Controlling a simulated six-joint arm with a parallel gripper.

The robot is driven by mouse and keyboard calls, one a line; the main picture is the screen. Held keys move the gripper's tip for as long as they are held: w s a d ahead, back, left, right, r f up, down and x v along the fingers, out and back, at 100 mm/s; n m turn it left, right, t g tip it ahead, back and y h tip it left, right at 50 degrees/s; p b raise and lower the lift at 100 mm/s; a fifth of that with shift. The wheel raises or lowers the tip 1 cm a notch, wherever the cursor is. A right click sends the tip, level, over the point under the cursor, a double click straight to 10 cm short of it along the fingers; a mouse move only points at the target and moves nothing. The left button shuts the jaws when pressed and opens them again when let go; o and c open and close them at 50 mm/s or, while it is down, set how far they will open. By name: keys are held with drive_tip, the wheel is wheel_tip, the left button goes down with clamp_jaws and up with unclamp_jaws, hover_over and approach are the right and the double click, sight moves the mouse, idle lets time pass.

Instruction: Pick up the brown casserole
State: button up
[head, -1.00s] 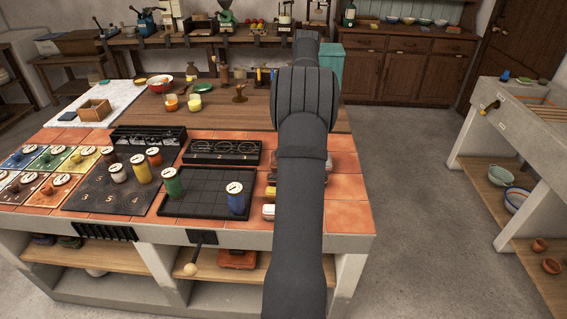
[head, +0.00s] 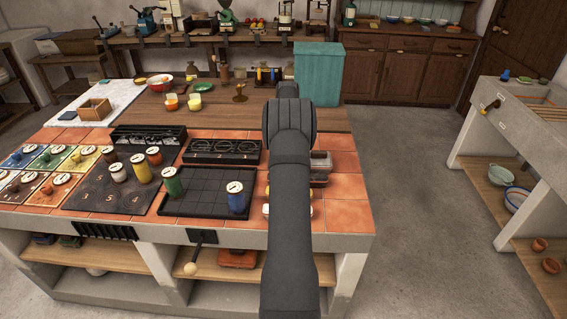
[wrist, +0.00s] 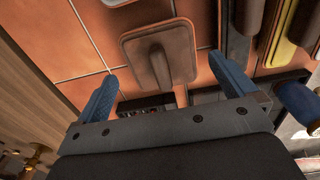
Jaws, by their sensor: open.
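In the wrist view the brown casserole (wrist: 158,56) is seen from above, with rounded corners and a long raised grip on its lid. It sits on orange tiles. My gripper (wrist: 165,80) is open, its blue fingers apart on either side of the casserole's near edge. The casserole is clear of both fingers as far as I can see, and nothing is held. In the head view my arm hides the gripper. A brownish lidded dish (head: 320,178) shows just right of my arm on the tiled counter; I cannot tell if it is the same one.
In the wrist view, a yellow-edged dish (wrist: 284,42) and other dark dishes lie close on the right. In the head view, a black grid tray (head: 208,196) with a blue canister (head: 236,199) stands left of my arm. Bare tiles (head: 347,212) lie to its right.

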drive_tip(key=shift+a+f, duration=0.15)
drive_tip(key=shift+f, duration=1.4)
drive_tip(key=shift+a+f, duration=0.1)
drive_tip(key=shift+f, duration=1.45)
drive_tip(key=shift+c, duration=0.2)
drive_tip(key=c, duration=0.7)
drive_tip(key=shift+r, duration=0.1)
drive_tip(key=shift+c, duration=0.9)
drive_tip(key=shift+w, duration=0.1)
